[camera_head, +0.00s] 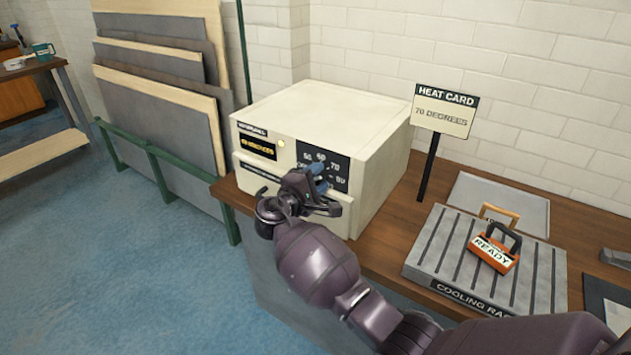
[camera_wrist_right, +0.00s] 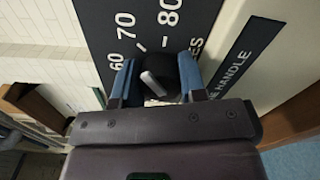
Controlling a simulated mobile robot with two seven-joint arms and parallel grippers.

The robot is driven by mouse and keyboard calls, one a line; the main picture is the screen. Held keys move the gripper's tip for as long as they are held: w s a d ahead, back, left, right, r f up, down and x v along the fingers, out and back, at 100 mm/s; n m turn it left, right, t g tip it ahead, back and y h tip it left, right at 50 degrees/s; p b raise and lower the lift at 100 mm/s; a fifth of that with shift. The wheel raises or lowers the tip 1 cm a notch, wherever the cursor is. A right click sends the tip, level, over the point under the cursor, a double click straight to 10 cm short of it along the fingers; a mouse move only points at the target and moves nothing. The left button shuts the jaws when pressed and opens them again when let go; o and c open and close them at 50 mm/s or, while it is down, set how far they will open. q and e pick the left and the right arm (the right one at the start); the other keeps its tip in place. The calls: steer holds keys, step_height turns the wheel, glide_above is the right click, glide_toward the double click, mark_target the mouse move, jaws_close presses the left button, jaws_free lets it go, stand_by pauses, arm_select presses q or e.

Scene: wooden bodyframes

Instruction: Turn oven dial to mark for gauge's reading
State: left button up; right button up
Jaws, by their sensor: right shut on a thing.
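The cream oven (camera_head: 325,135) stands on the wooden bench. Its dark dial panel (camera_head: 338,164) carries numbers including 60, 70 and 80. The black dial (camera_wrist_right: 187,75) sits between the blue fingers of my right gripper (camera_wrist_right: 158,82), which is shut on it. The dial's grey pointer (camera_wrist_right: 154,84) slants to the upper left in the wrist view, towards the 60 and 70 side; its exact mark is unclear. In the head view my right gripper (camera_head: 317,182) hides much of the dial. A heat card (camera_head: 441,110) on a post reads 70 degrees. My left gripper is out of view.
A pale tray (camera_head: 515,205) lies behind. Boards (camera_head: 160,100) lean in a green rack at left.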

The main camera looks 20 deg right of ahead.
steer(key=m+b, duration=0.1)
steer(key=m, duration=0.2)
steer(key=shift+f+b, duration=0.25)
steer(key=shift+b, duration=0.15)
steer(key=shift+r+m+b, duration=0.1)
steer(key=shift+m+b, duration=0.4)
steer(key=shift+m, duration=0.6)
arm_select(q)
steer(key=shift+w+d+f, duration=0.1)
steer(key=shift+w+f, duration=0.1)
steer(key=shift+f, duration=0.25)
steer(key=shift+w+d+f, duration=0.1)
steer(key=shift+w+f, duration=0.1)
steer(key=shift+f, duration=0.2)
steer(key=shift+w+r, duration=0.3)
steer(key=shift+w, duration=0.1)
arm_select(e)
steer(key=shift+r, duration=0.1)
